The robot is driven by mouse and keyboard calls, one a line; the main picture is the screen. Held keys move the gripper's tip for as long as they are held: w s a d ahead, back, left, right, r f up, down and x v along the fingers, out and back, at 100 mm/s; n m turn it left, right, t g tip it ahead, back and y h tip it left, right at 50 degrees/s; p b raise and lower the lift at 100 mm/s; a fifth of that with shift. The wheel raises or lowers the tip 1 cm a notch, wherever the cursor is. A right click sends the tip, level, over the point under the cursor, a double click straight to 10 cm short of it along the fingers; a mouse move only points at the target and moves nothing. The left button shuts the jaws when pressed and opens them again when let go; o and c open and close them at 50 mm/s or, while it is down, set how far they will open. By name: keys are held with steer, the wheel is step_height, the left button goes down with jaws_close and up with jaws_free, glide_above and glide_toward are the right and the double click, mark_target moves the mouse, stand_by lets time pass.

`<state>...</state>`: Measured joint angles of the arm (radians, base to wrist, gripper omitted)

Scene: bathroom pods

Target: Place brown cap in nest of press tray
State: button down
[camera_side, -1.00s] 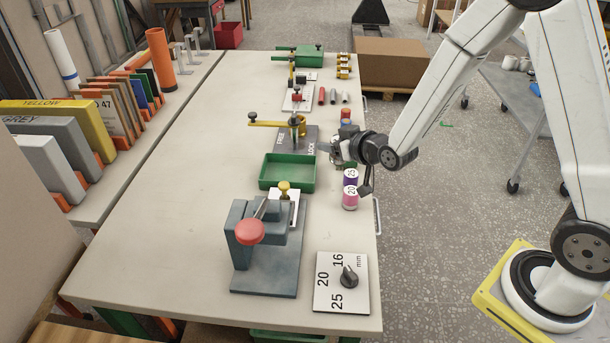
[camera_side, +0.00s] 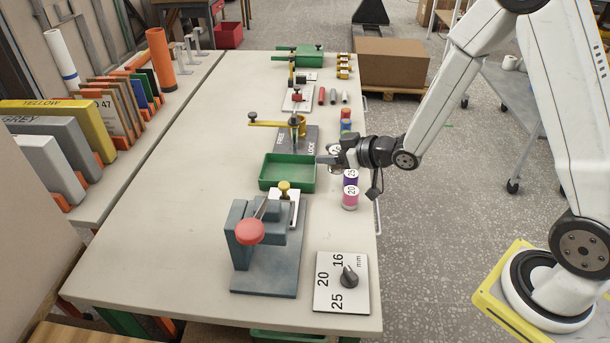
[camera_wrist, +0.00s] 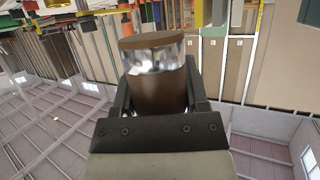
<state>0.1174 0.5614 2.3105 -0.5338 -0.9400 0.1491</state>
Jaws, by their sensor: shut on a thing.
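A brown cap (camera_wrist: 155,70), a cylinder with a shiny silver band near its end, is between the fingers of my gripper (camera_wrist: 158,95) in the wrist view. In the side view my gripper (camera_side: 328,158) is shut and points left, just right of the green open tray (camera_side: 288,187); the cap is too small there to make out. The blue-grey press (camera_side: 266,262) with a red-knobbed lever stands nearer the camera. Its pale sliding tray (camera_side: 291,201) has a yellow knob at the back. The nest itself is hard to make out.
Purple and pink cylinders (camera_side: 350,198) stand below my wrist at the table's right edge. A fixture with a yellow lever (camera_side: 270,123) is behind the green tray. A dial plate (camera_side: 342,283) lies front right. The table's left side is clear.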

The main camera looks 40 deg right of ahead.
steer(key=s+n+y, duration=0.1)
steer(key=s+a+f+n+g+y, duration=0.1)
steer(key=y, duration=0.1)
steer(key=shift+s+a+f+n, duration=0.1)
steer(key=shift+s+f+n, duration=0.1)
steer(key=shift+n, duration=0.2)
steer(key=s+a+f+n+g+y, duration=0.1)
steer(key=s+f+n+g+y, duration=0.1)
steer(key=s+n+g+y, duration=0.1)
steer(key=shift+s+a+n+g+y, duration=0.3)
steer(key=shift+s+n+g, duration=0.3)
steer(key=shift+s, duration=0.8)
steer(key=shift+f, duration=0.1)
glide_above(341, 232)
steer(key=shift+f, duration=2.8)
steer(key=shift+f, duration=1.85)
steer(key=shift+f, duration=0.2)
